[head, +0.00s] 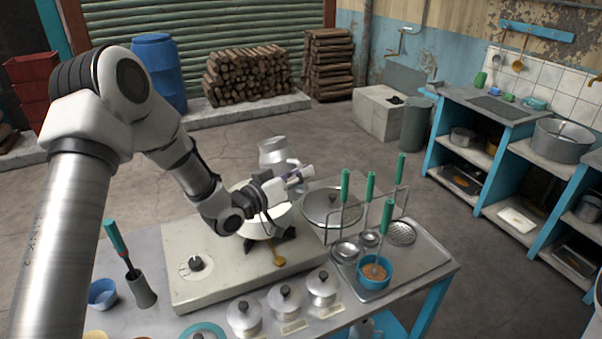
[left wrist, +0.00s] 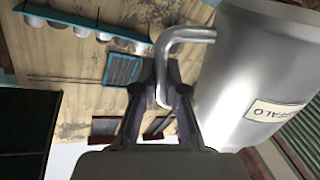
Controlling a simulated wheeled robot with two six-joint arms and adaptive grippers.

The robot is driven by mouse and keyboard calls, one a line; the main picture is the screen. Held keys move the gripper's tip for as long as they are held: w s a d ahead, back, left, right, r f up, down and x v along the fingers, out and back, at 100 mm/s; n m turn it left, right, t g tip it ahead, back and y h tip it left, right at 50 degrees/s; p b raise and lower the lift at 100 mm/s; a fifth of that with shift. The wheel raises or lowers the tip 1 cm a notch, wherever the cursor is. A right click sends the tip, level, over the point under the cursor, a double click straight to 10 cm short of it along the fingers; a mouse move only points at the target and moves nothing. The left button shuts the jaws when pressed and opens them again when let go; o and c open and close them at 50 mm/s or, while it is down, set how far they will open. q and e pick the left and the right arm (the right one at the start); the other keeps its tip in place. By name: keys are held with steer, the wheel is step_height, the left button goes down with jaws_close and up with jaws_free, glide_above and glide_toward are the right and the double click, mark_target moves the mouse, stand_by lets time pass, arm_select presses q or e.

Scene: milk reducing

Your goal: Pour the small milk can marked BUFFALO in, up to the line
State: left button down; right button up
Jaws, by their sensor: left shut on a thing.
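My left gripper (head: 297,177) is shut on the bent metal handle (left wrist: 187,38) of a silver milk can (head: 274,153). In the left wrist view the can (left wrist: 262,60) fills the upper right, and its paper label (left wrist: 276,112) shows part of the word BUFFALO. The can is up above the far side of a wide white pan (head: 282,222) on the stove. My arm and gripper cover much of the pan; its inside and any line in it cannot be made out. No pouring milk shows. My right gripper is not in view.
The stove (head: 205,262) has a front knob. Several small lidded pots (head: 285,299) line the table's front. A blue cup (head: 102,293) stands at the left.

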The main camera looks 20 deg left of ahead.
mark_target(289, 163)
arm_select(q)
steer(key=shift+r, duration=0.35)
steer(key=shift+d+f+n, duration=0.15)
steer(key=shift+f+n, duration=0.6)
steer(key=shift+n, duration=0.65)
steer(key=shift+a+n+p, duration=0.25)
steer(key=shift+n+p, duration=0.35)
steer(key=shift+n, duration=0.8)
steer(key=shift+w+a+r+n+p, duration=0.25)
steer(key=shift+a+n, duration=0.1)
steer(key=shift+n, duration=0.35)
steer(key=shift+w+a+r+n+p, duration=0.15)
steer(key=shift+a+r+n, duration=0.15)
steer(key=shift+n, duration=0.4)
steer(key=shift+w+a+r+n+p, duration=0.2)
steer(key=shift+a+r+n+p, duration=0.15)
steer(key=shift+a+n, duration=0.4)
steer(key=shift+d+n, duration=0.1)
steer(key=shift+n, duration=0.25)
steer(key=shift+w+a+r+n, duration=0.1)
steer(key=shift+w+a+n, duration=0.1)
steer(key=shift+a+n, duration=0.3)
